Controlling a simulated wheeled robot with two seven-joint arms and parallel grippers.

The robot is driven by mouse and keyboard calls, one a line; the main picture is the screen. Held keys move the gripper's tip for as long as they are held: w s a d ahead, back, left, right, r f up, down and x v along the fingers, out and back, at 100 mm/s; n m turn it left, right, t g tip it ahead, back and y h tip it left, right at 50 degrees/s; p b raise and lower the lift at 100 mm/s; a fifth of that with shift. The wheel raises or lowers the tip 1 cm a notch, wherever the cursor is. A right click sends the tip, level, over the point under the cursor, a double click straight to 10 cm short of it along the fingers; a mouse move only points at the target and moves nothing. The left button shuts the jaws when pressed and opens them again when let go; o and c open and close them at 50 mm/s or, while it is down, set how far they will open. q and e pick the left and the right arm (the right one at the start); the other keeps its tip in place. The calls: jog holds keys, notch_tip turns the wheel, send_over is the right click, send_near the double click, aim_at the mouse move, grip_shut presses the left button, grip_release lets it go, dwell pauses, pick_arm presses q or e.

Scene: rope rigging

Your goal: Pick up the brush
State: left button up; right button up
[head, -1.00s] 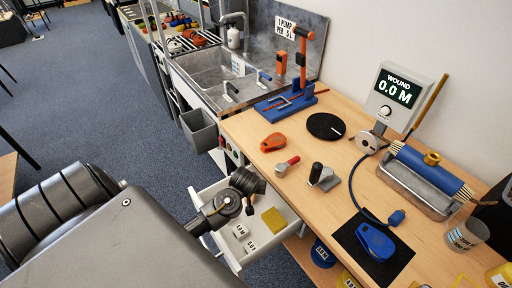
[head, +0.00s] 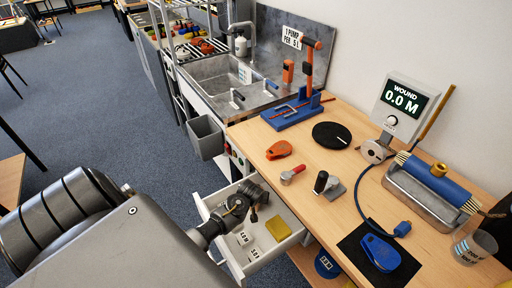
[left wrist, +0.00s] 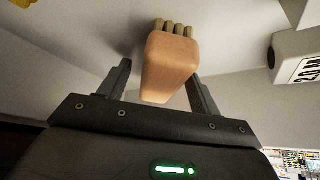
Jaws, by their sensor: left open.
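The brush (left wrist: 170,68) shows in the left wrist view as a tan wooden block with several stubby bristle tufts at its far end. It lies inside the white drawer (head: 277,251). My left gripper (left wrist: 158,72) is open, with one dark finger on each side of the brush; I cannot tell whether either finger touches it. In the head view my left gripper (head: 254,200) reaches down into the back of the drawer, and the brush cannot be made out there.
A yellow sponge (head: 278,230) and white labelled blocks (head: 248,245) share the drawer. The wooden bench (head: 330,220) stands right beside it, holding an orange tool (head: 278,150) and a blue-drum winder (head: 430,180). A grey bin (head: 206,137) hangs behind the drawer.

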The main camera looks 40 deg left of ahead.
pick_arm(q)
jog(key=shift+w+f, duration=0.1)
jog(key=shift+f, duration=0.15)
jog(key=shift+a+f, duration=0.1)
jog(key=shift+f, duration=0.05)
jog(key=shift+c, duration=0.3)
jog(key=c, duration=1.1)
